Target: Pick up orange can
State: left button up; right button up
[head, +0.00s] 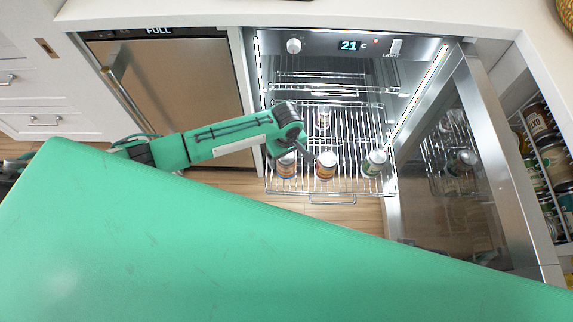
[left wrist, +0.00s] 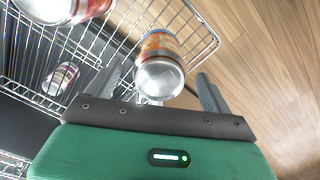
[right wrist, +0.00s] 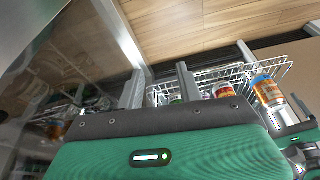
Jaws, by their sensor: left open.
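The orange can (head: 286,170), with an orange label and blue rim, stands on the pulled-out wire rack of the open fridge, at the left end of the front row. My left gripper (head: 291,153) is just above it and partly hides it. In the left wrist view, the can (left wrist: 160,72) shows between the two open fingers (left wrist: 160,88), with gaps on both sides and no visible grip. The can (right wrist: 268,94) also shows in the right wrist view.
A red-orange can (head: 326,167) and a green can (head: 375,163) stand to the right on the wire rack (head: 345,192). A pale can (head: 323,117) stands farther back. The open fridge door (head: 500,180) bounds the right side. My green body covers the foreground.

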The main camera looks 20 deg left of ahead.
pick_arm(q)
notch_tip(320, 180, down, 2)
jog(key=shift+f, duration=0.25)
jog(key=c, duration=1.4)
jog(key=shift+o, duration=0.2)
jog(key=shift+r, duration=0.1)
